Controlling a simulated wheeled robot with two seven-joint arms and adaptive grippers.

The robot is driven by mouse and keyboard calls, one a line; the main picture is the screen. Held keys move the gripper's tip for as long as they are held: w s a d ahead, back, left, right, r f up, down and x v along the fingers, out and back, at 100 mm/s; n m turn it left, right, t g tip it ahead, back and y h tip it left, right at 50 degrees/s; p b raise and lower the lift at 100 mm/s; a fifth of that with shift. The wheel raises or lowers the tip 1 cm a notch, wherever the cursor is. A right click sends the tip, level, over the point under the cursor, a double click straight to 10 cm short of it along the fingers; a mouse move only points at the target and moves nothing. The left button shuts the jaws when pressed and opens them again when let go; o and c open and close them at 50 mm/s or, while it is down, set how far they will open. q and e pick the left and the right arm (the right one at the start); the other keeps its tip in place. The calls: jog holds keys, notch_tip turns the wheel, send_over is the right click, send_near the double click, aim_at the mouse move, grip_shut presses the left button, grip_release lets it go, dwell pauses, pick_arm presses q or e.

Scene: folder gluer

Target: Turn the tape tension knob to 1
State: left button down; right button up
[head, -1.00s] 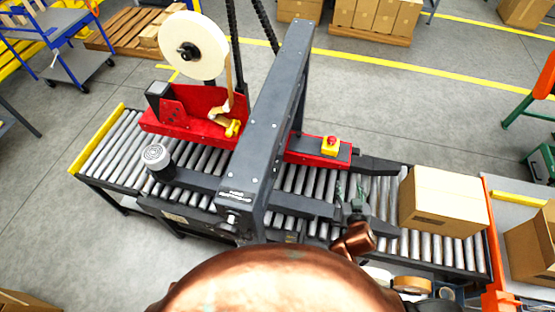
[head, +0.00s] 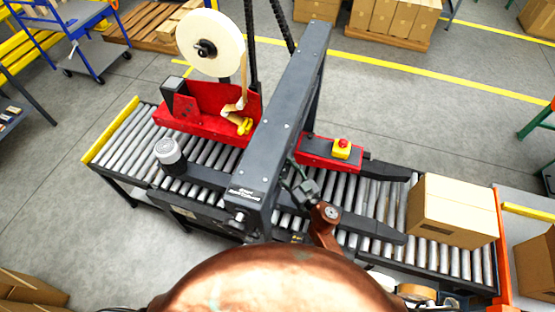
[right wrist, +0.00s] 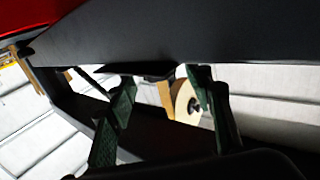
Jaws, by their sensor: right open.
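The large cream tape roll (head: 210,44) with a dark hub (head: 204,49) stands above the red tape head (head: 196,108) on the far side of the conveyor. I cannot make out a tension knob or its numbers for certain. My right gripper (head: 301,184) is beside the near right side of the dark gantry beam (head: 288,105), over the rollers. In the right wrist view my right gripper (right wrist: 163,82) is open, with no object held. A tan roll (right wrist: 186,101) shows beyond its fingers, and a dark panel (right wrist: 190,32) crosses above them. My left gripper is not in view.
A closed carton (head: 455,210) sits on the right end of the roller conveyor (head: 125,133). A red button on a yellow box (head: 342,148) stands on the red side rail. A grey round cap (head: 168,151) stands at the left. The gantry beam stands between my right gripper and the tape head.

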jog(key=shift+x, duration=1.7)
jog(key=c, duration=1.1)
